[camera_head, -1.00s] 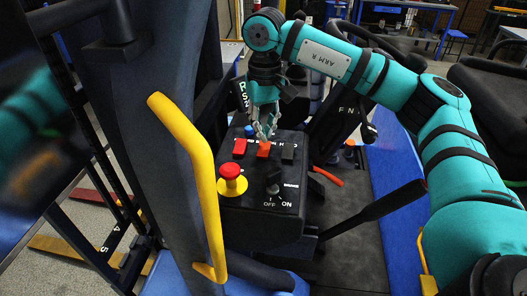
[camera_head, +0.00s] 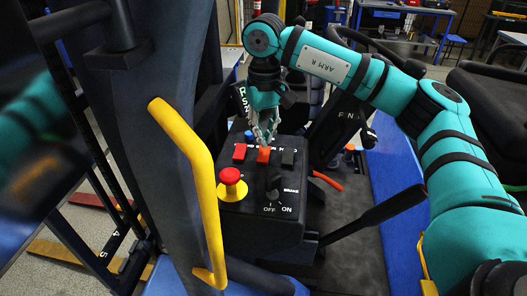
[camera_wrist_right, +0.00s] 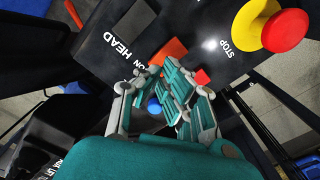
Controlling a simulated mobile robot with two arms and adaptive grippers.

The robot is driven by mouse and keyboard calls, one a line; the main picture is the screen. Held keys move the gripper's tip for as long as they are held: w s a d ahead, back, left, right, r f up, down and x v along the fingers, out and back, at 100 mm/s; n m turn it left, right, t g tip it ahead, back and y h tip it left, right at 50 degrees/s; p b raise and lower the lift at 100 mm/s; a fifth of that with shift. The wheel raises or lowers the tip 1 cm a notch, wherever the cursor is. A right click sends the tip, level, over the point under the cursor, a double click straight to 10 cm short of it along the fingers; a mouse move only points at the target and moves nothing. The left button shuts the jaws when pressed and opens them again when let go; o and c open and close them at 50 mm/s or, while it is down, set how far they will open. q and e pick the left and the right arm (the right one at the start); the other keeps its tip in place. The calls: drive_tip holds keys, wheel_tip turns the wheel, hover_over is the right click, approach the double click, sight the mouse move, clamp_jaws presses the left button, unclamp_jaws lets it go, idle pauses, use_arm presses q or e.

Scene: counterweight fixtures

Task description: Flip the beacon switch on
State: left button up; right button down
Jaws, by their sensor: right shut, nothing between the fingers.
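My left gripper is not in view.
A red stop button on a yellow base (camera_head: 231,183) and a black brake knob (camera_head: 273,183) sit nearer on the box. A yellow handrail (camera_head: 198,170) stands at left. A black lever (camera_head: 375,214) slants at right. A blue button (camera_wrist_right: 154,105) lies behind the fingers.

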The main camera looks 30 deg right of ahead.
sight(265, 150)
drive_tip(key=shift+s+f+b, duration=0.1)
drive_tip(key=shift+f+b, duration=0.85)
drive_tip(key=shift+f, duration=0.4)
idle(0.8)
drive_tip(key=shift+r, duration=0.15)
drive_tip(key=shift+r+p, duration=0.6)
drive_tip(key=shift+r, duration=0.05)
drive_tip(key=shift+r+p, duration=1.85)
drive_tip(key=shift+r, duration=0.95)
drive_tip(key=shift+f, duration=0.15)
